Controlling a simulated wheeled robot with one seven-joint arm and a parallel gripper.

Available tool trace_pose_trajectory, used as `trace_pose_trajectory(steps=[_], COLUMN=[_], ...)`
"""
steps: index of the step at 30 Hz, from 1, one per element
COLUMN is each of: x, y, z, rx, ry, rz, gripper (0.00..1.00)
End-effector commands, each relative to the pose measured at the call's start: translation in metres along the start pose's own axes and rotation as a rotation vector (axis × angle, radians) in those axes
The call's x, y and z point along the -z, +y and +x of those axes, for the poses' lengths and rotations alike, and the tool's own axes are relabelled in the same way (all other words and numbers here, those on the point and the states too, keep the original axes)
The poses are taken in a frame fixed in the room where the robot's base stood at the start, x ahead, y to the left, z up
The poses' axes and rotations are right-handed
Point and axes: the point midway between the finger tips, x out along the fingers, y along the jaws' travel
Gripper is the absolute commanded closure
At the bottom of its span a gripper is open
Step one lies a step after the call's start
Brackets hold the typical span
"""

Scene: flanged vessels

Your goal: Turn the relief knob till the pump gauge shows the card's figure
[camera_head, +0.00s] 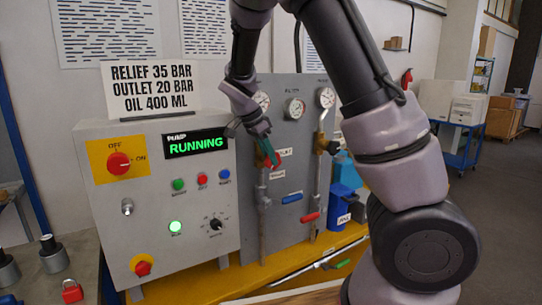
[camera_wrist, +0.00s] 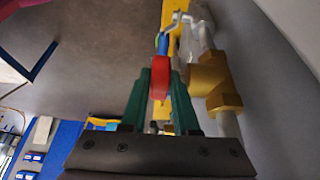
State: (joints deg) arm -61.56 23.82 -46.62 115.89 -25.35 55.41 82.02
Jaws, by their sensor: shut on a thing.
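The card (camera_head: 151,88) stands on top of the control box and reads RELIEF 35 BAR, OUTLET 20 BAR, OIL 400 ML. My gripper (camera_head: 268,152) is at the grey panel, its green fingers shut on the red relief knob (camera_head: 274,159). In the wrist view the red knob (camera_wrist: 160,78) sits between the two green fingertips (camera_wrist: 160,85). The leftmost gauge (camera_head: 262,101), likely the pump gauge, is partly beside my arm; its label is hidden and its reading is too small to tell.
A middle gauge (camera_head: 295,109) and a right gauge (camera_head: 327,97) sit on the panel (camera_head: 289,150). Below are a blue-handled lever (camera_head: 292,198) and a red-handled lever (camera_head: 310,217). The control box (camera_head: 105,220) shows RUNNING. Brass fittings (camera_wrist: 208,75) lie close to the fingers.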

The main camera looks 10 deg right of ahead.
Motion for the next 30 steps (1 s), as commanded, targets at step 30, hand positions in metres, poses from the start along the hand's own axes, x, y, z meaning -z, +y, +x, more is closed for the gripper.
trace_pose_trajectory(steps=[30], x=[-0.0119], y=[-0.0007], z=[0.0043], rx=[0.001], ry=[0.53], rz=[-0.001], gripper=[1.0])
